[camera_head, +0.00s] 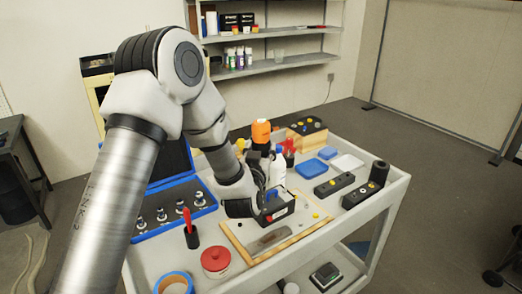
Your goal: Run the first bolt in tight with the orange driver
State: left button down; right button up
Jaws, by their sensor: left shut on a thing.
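The orange driver (261,131) stands upright near the middle of the cart, orange on top and dark below. My left gripper (263,182) is shut at its lower part, which the fingers and wrist largely hide. Just below the gripper is a dark block with blue on top (276,209), at the back of a wood-edged tray (238,243). I cannot tell whether the driver's tip touches the block. The first bolt cannot be made out. My right gripper is not in view.
A white bottle (278,167) stands close right of the gripper. A blue case (174,208) with several metal pieces, a red round container (215,260) and a red-handled tool (189,228) are left. The cart's front right is clear.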

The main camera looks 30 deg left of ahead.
aim_at(259, 126)
pick_arm(q)
jog(key=shift+f+b, duration=0.35)
jog(key=shift+f, duration=0.15)
dwell(1.2)
jog(key=shift+r+p, duration=3.15)
jog(key=shift+r, duration=1.5)
